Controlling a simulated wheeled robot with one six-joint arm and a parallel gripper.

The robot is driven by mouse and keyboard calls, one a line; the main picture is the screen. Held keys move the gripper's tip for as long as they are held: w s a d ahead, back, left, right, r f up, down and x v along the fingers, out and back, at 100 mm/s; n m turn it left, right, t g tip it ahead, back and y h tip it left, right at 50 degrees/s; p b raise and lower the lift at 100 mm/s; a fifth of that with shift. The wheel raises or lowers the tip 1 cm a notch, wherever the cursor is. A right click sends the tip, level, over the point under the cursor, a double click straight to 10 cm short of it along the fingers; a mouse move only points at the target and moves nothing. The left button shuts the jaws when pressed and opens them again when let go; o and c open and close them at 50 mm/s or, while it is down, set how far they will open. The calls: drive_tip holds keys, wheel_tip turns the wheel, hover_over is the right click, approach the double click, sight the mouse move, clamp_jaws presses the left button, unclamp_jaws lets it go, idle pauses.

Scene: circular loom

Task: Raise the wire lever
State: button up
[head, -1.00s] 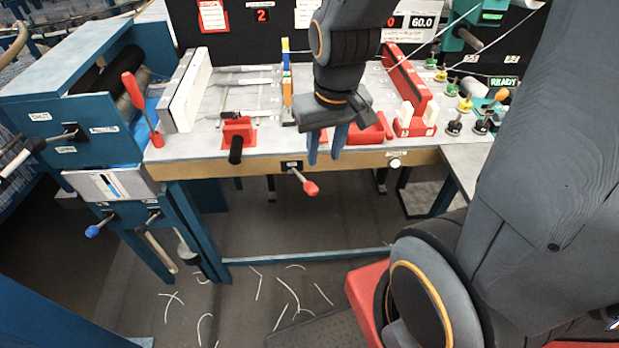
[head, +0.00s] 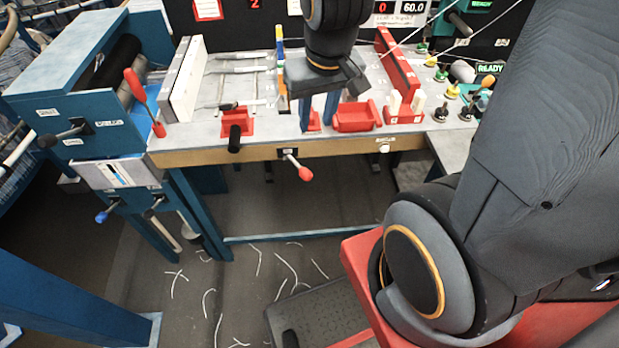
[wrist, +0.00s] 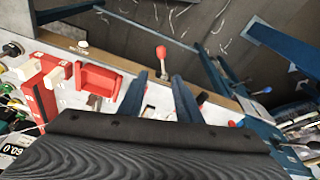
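A lever with a red knob (head: 305,173) sticks out and down from the table's front edge, beside a small dark label too small to read. It also shows in the wrist view (wrist: 161,52), beyond my fingertips and roughly between them in the picture. I cannot tell for sure that this is the wire lever. My gripper (head: 317,126) points down above the front part of the tabletop, up and slightly right of the knob in the head view. Its two blue fingers are apart and empty, also in the wrist view (wrist: 159,75). Nothing touches them visibly.
A red tray (head: 357,117) and a red block with white pegs (head: 404,108) stand right of my gripper. A red clamp with black handle (head: 235,128) and an upright red lever (head: 137,88) are left. The floor before the table is open, with wire scraps.

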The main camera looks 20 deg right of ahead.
drive_tip(key=shift+f, duration=0.2)
drive_tip(key=c, duration=0.7)
drive_tip(key=shift+g, duration=0.6)
drive_tip(key=f+b, duration=0.8)
drive_tip(key=w+f+b, duration=0.1)
drive_tip(key=f+b, duration=0.3)
drive_tip(key=f, duration=0.1)
clamp_jaws()
drive_tip(key=shift+r, duration=0.1)
drive_tip(key=shift+a, duration=0.15)
